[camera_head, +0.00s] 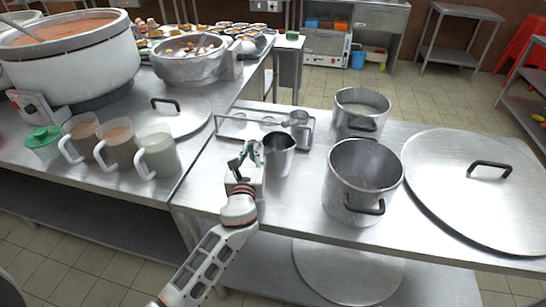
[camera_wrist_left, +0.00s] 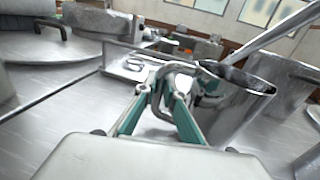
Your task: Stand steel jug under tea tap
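The steel jug (camera_head: 280,156) stands upright on the right steel table, near the table's left end. My left gripper (camera_head: 246,158) is at the jug's left side, at its handle. My right gripper is in neither view. I cannot make out a tea tap in these frames.
A wire-sided tray (camera_head: 240,130) with a ladle is behind the jug. Two steel pots (camera_head: 362,175) (camera_head: 360,108) and a large lid (camera_head: 475,185) stand to the right. Several handled cups (camera_head: 158,155) and a big pot (camera_head: 70,60) are on the left counter. Table between is bare.

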